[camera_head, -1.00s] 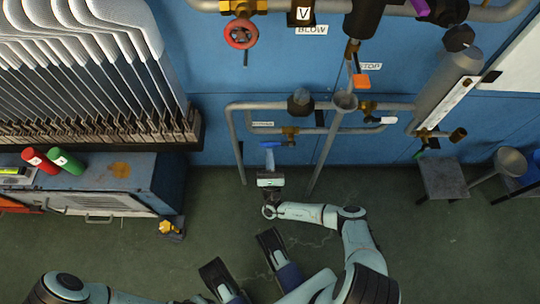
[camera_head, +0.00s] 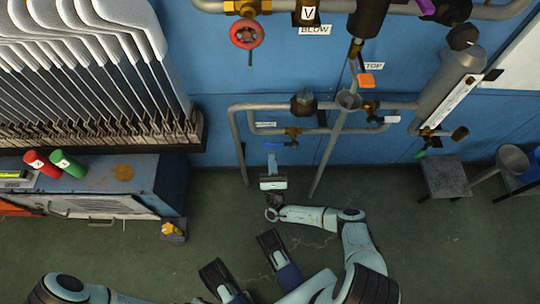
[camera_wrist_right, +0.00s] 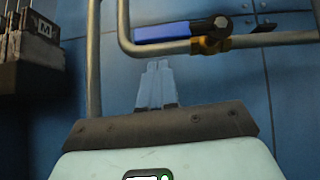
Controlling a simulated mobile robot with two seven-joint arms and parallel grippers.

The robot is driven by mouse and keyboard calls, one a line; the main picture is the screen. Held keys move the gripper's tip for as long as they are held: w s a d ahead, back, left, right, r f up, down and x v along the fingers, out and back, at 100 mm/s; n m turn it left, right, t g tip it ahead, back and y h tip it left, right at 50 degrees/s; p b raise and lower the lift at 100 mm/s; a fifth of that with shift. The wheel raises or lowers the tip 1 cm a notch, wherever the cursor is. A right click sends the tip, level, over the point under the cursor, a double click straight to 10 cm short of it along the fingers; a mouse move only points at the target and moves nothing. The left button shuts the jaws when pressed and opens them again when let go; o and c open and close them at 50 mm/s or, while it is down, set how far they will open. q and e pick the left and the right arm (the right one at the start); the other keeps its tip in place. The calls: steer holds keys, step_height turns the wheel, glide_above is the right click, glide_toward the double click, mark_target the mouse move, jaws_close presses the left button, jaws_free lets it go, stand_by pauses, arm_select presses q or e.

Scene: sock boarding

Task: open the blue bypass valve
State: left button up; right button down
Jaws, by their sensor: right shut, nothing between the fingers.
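The blue bypass valve (camera_head: 280,144) is a blue lever on a brass body on the lower pipe loop of the blue wall. In the right wrist view its blue handle (camera_wrist_right: 175,31) points left from the pivot, roughly along the horizontal pipe run. My right gripper (camera_head: 272,157) points up at the wall just below and left of the lever. In the right wrist view its pale blue fingers (camera_wrist_right: 155,82) are together and empty, with a visible gap between their tips and the handle.
A red handwheel (camera_head: 246,34) and an orange-handled valve (camera_head: 366,80) sit higher on the wall. A cabinet (camera_head: 105,203) and rack of white sock forms (camera_head: 85,60) are at left. A stool (camera_head: 446,178) stands right.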

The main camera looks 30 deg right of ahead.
arm_select(q)
steer(key=shift+w+a, duration=0.1)
steer(key=shift+w, duration=0.15)
arm_select(e)
steer(key=w+v, duration=0.1)
steer(key=v, duration=0.9)
steer(key=shift+s+a+f, duration=0.25)
steer(key=shift+f, duration=0.25)
